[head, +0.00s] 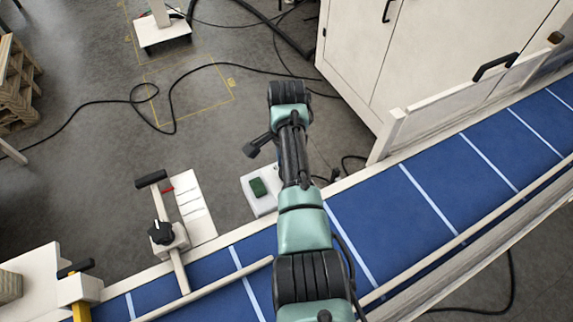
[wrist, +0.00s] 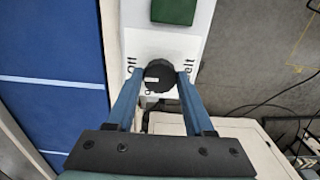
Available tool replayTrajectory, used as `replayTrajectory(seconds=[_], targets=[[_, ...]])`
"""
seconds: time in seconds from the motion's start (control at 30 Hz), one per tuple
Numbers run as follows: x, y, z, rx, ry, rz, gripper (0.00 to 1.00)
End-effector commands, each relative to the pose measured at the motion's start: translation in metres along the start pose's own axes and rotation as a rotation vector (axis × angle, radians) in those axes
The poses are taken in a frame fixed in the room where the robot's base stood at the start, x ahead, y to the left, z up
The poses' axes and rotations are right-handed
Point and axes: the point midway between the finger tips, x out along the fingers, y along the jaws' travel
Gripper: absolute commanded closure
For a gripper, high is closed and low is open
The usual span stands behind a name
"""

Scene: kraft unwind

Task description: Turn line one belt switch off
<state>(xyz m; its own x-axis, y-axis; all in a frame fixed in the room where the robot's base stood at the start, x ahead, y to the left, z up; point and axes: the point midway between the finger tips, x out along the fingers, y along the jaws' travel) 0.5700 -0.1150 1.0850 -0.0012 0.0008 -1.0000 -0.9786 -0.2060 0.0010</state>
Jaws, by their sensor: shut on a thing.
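The belt switch is a round black knob (wrist: 159,76) on a white panel (wrist: 209,17) in the wrist view. A short white mark shows on the knob's left part. The word "off" reads at its left; letters ending in "elt" show at its right, partly covered. Lettering below the knob is mostly hidden. My gripper (wrist: 158,78) has its two blue fingers closed on the knob, one on each side. In the head view the white box (head: 248,200) stands beside the belt; my arm hides the knob and my fingers there.
A green block or button (head: 258,187) sits on the same box, and shows above the knob in the wrist view (wrist: 174,11). The blue conveyor belt (head: 390,223) runs alongside. Another black knob (head: 161,232) is on a rail bracket to the left. A white cabinet (head: 350,50) stands behind.

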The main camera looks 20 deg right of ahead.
Motion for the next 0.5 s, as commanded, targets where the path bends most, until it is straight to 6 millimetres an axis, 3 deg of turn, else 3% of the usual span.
replayTrajectory(seconds=[0.5], targets=[[-0.0023,-0.0013,-0.0021,0.033,0.006,-0.005,1.00]])
